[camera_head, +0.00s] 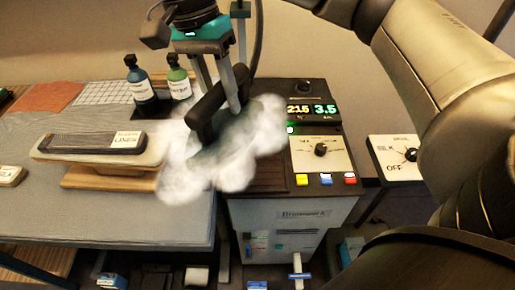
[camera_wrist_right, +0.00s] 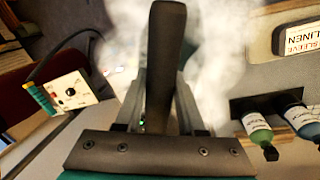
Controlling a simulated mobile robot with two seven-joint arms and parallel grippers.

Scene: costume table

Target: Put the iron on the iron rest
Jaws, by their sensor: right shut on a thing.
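My right gripper (camera_head: 232,98) points down and is shut on the black handle of the iron (camera_head: 206,112). A thick white cloud of steam hides most of the iron's body. In the right wrist view the dark handle (camera_wrist_right: 164,60) stands between the two fingers. The iron is over the gap between the ironing table and the steam station; I cannot tell its exact height. A dark flat surface on the station's top left, which looks like the iron rest (camera_head: 270,178), is partly covered by steam. My left gripper is not in view.
The steam station (camera_head: 285,215) has a lit display, a dial and coloured buttons. A sleeve board (camera_head: 100,150) with a labelled dark block lies on the grey table (camera_head: 120,215). Two bottles (camera_head: 141,82) stand behind. A dial box (camera_head: 395,158) is at right.

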